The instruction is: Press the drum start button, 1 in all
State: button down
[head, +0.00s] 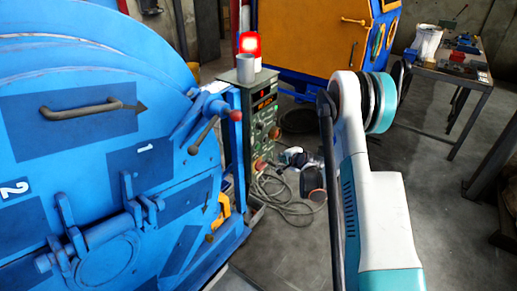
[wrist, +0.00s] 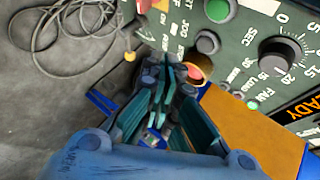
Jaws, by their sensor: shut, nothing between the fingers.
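The green control box (head: 262,120) stands upright beside the blue drum (head: 90,130). In the wrist view, its panel (wrist: 235,60) fills the upper right. A green button (wrist: 217,9) is at the top edge, with a dark button (wrist: 207,42) below it and a red button (wrist: 199,68) lower still. No full start label is readable. My gripper (wrist: 172,74) is shut and empty, its fingertips appearing just left of the red button. Contact with the panel cannot be told. In the head view, my arm's far end (head: 298,158) is near the box's lower right side.
Loose cables (head: 285,200) lie on the floor. The panel also has a large black knob (wrist: 281,57). A workbench (head: 455,77) stands back right.

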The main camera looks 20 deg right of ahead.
aim_at(257, 146)
jog(key=shift+f, duration=0.1)
dwell(0.3)
jog(key=w+a, duration=0.4)
jog(key=w, duration=0.3)
jog(key=shift+w+a, duration=0.2)
jog(key=shift+a, duration=0.2)
dwell(1.3)
jog(key=shift+w+a, duration=0.25)
jog(key=shift+w, duration=0.1)
